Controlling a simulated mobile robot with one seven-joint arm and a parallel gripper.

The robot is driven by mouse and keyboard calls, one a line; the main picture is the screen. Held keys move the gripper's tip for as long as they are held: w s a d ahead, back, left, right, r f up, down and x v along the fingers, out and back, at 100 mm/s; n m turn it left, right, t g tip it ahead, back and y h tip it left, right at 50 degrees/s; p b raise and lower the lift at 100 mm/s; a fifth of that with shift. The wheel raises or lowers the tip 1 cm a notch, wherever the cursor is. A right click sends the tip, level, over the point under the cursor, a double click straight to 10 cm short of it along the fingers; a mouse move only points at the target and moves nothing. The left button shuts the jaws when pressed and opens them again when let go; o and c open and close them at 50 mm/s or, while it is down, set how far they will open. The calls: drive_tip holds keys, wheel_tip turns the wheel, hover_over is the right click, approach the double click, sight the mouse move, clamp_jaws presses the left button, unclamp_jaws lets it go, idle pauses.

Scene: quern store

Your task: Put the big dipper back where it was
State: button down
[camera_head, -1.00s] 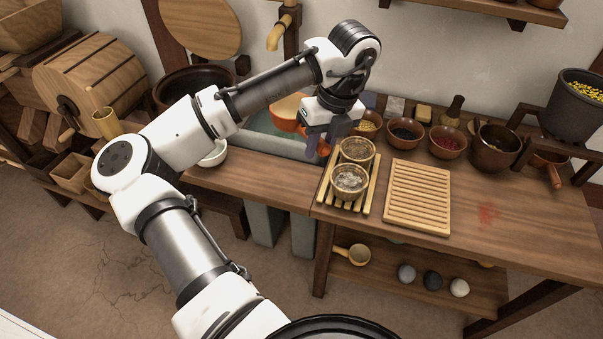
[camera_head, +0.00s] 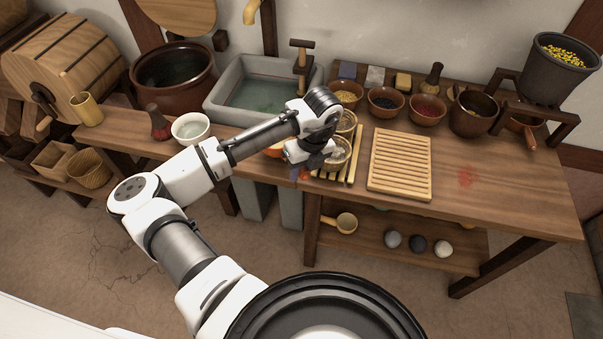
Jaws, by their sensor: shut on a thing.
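An orange dipper (camera_head: 275,150), apparently the big dipper, is mostly hidden behind my arm. Its rounded bowl shows just left of my gripper, in front of the stone basin. My gripper (camera_head: 301,170) is shut on the dipper, with a red-orange part showing at the fingers near the table's front edge. The exact grip is largely hidden by the wrist. A smaller yellowish dipper (camera_head: 346,222) lies on the lower shelf.
The stone basin (camera_head: 215,108) holds water. A slatted rack (camera_head: 352,172) with two sieve-like cups stands close right of my gripper. A slatted board (camera_head: 400,165), several bowls and a white bowl (camera_head: 190,128) share the bench.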

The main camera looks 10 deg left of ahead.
drive_tip(key=shift+d+x, duration=0.2)
drive_tip(key=shift+x, duration=0.95)
drive_tip(key=shift+w, duration=0.1)
drive_tip(key=shift+f, duration=0.15)
drive_tip(key=c, duration=1.5)
unclamp_jaws()
drive_tip(key=shift+o, duration=0.2)
drive_tip(key=s+b+v, duration=0.1)
drive_tip(key=b+v, duration=0.1)
drive_tip(key=v, duration=1)
drive_tip(key=shift+w+r, duration=0.2)
drive_tip(key=shift+w, duration=0.3)
drive_tip(key=shift+d, duration=0.1)
